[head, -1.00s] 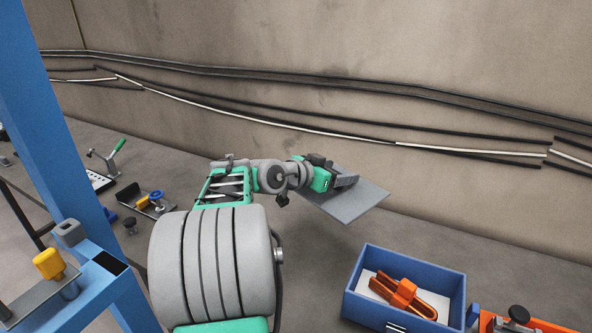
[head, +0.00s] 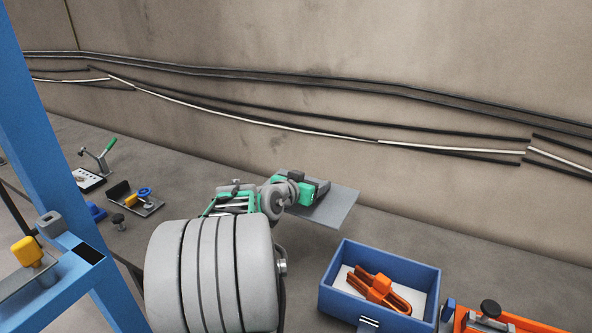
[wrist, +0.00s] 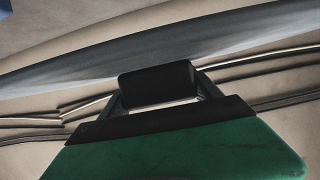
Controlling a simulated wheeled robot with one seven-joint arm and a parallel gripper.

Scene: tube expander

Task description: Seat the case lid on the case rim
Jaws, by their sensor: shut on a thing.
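The case lid (head: 337,208) is a flat grey plate. My gripper (head: 316,188) is shut on its near left part and holds it in the air, slightly tilted. The case (head: 338,303) is an open blue box on the bench, in front and to the right of the lid. Its rim is uncovered, and the lid is apart from it. In the wrist view the lid (wrist: 60,85) is a grey band beyond the dark jaw part of my gripper (wrist: 157,84). The exact grip contact is hidden there.
An orange tool (head: 378,287) lies on a white bed in the case. An orange fixture with a black knob (head: 490,312) stands right of the case. A small tray with parts (head: 138,203) and a green-handled clamp (head: 104,153) are at left. The wall with cables runs behind.

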